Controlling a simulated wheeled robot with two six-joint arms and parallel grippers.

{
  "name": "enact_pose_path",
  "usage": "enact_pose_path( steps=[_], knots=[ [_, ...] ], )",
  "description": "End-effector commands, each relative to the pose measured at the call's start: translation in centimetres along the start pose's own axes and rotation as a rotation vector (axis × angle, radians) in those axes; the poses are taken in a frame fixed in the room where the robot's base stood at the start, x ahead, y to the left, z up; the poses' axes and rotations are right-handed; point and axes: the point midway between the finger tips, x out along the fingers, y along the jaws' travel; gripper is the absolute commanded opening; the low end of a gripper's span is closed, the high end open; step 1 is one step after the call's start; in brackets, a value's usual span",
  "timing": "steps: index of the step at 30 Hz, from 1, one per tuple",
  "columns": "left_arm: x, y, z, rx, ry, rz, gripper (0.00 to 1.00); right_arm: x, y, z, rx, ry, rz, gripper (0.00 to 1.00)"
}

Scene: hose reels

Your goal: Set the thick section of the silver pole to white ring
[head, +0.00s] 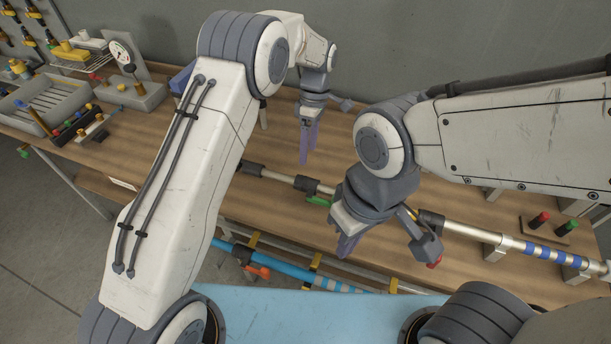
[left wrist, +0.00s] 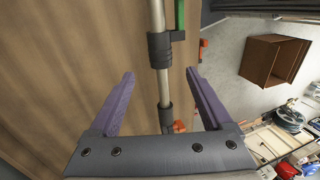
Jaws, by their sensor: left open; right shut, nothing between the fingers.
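The silver pole (head: 465,233) lies across the wooden bench, with dark collars along it and blue bands towards its right end. In the left wrist view the pole (left wrist: 159,88) runs lengthwise between my spread fingers, with a black collar (left wrist: 159,49) just past the fingertips. My left gripper (head: 305,160) is open, near the pole's left part and not closed on it. My right gripper (head: 345,248) is shut and empty, in front of the pole and hiding part of it. I cannot pick out a white ring or tell the thick section apart with certainty.
Grey supports (head: 494,246) stand under the pole. Red and green pegs (head: 566,227) stand at the right. A gauge (head: 121,55) and a grey tray (head: 45,100) stand at the back left. A blue pole (head: 285,268) lies lower, below the bench's front edge.

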Motion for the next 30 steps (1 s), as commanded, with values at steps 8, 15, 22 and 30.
enact_pose_path(
  steps=[8,15,22,30],
  knots=[
    [4.0,-0.2,0.0,-0.001,0.000,-0.007,0.83,-1.8,-0.1,-0.1,0.000,0.000,0.000,0.00],
    [8.1,-0.2,0.0,0.000,0.000,-0.004,0.83,-3.2,-0.2,-0.2,-0.003,0.000,0.000,0.00],
    [10.1,-0.1,0.0,0.001,0.000,-0.001,0.83,-3.7,-0.3,-0.2,-0.004,0.000,0.000,0.00],
    [10.2,0.0,0.0,0.001,0.000,0.000,0.83,-3.6,-0.3,-0.2,-0.004,0.000,0.000,0.00]
  ],
)
